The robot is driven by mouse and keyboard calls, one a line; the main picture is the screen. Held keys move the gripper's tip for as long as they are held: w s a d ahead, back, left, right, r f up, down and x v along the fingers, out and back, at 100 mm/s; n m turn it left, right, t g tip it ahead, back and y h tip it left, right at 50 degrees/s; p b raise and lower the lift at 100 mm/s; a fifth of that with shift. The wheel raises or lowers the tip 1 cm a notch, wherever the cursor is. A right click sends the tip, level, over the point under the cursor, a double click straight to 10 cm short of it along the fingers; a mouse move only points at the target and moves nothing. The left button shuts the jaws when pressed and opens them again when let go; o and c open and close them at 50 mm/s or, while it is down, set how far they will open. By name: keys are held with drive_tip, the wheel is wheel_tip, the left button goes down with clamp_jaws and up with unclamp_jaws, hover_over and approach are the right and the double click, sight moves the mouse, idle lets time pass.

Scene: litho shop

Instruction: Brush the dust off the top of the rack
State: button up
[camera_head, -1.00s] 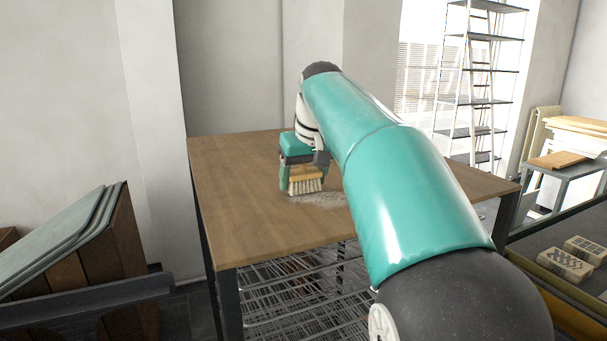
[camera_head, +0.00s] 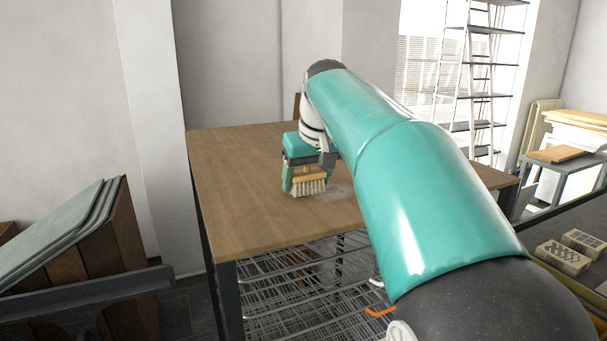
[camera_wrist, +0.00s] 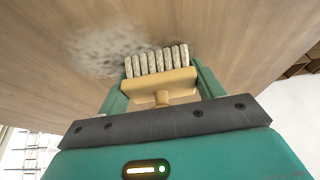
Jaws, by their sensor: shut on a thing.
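The rack (camera_head: 250,205) has a flat brown wooden top on dark legs, with wire shelves below. My gripper (camera_head: 305,185) is over the middle of the top and shut on a brush (camera_head: 311,187) with a wooden body and pale bristles. The bristles point down at or very near the top; I cannot tell if they touch. The brush also shows between the fingers in the wrist view (camera_wrist: 158,86). A grey dust patch (camera_wrist: 105,50) lies beside the bristles in the wrist view. In the head view the dust (camera_head: 338,193) shows just right of the brush, partly hidden by my arm.
Leaning boards (camera_head: 65,235) stand at the left. A tall white shelf ladder (camera_head: 478,80) is at the back right. A small table (camera_head: 570,165) with boards and patterned blocks (camera_head: 562,257) are at the right. The left part of the rack top is clear.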

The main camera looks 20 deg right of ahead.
sight(325, 184)
drive_tip(key=shift+s, duration=3)
drive_tip(key=shift+d+f, duration=0.1)
drive_tip(key=shift+d, duration=0.7)
drive_tip(key=shift+w, duration=4.2)
drive_tip(key=shift+d, duration=0.75)
drive_tip(key=shift+s, duration=4.25)
drive_tip(key=shift+d, duration=0.75)
drive_tip(key=shift+w, duration=4.2)
drive_tip(key=shift+d, duration=0.8)
drive_tip(key=shift+s, duration=3.1)
drive_tip(key=shift+s+f, duration=0.15)
drive_tip(key=shift+s, duration=0.95)
